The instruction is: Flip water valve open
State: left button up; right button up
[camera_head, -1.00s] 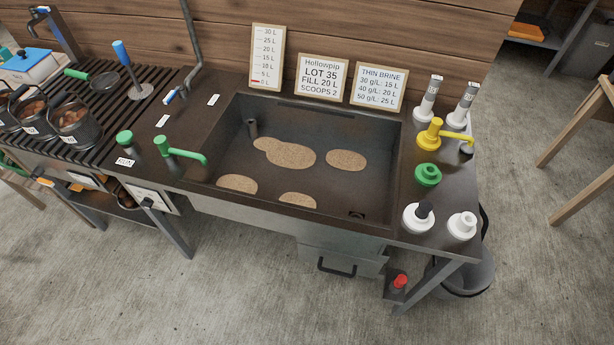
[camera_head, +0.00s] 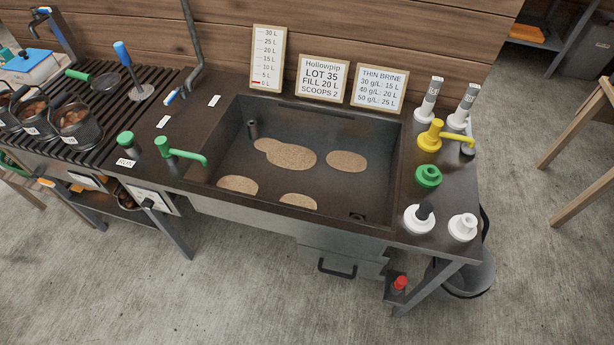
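A small blue-and-white handle (camera_head: 171,97) lies at the counter's back left, near the foot of a grey wall pipe (camera_head: 191,45); it looks like the water valve, but no readable label confirms this. To its left stands a taller blue-handled lever (camera_head: 123,56) on a grey base. A green lever-like spout (camera_head: 182,153) sits at the sink's left edge, beside a green knob (camera_head: 125,139). The sink (camera_head: 395,160) has tan patches on its floor and no visible water. Neither of my grippers shows in this view.
A gauge board (camera_head: 268,58) and two signs (camera_head: 322,78) stand behind the sink. On the right are a yellow tap (camera_head: 432,134), a green knob (camera_head: 428,176) and white fittings (camera_head: 463,227). Pots of chestnuts (camera_head: 76,128) stand on the left grate. The floor in front is clear.

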aim_at(174, 95)
jog(key=i+j+z, duration=0.1)
jog(key=j, duration=0.4)
jog(key=i+j, duration=0.2)
jog(key=j, duration=0.25)
jog(key=i+j+z, duration=0.15)
jog(key=j, duration=0.35)
jog(key=i+j+z, duration=0.1)
jog(key=j, duration=0.4)
jog(key=i+j+z, duration=0.1)
jog(key=j, duration=0.4)
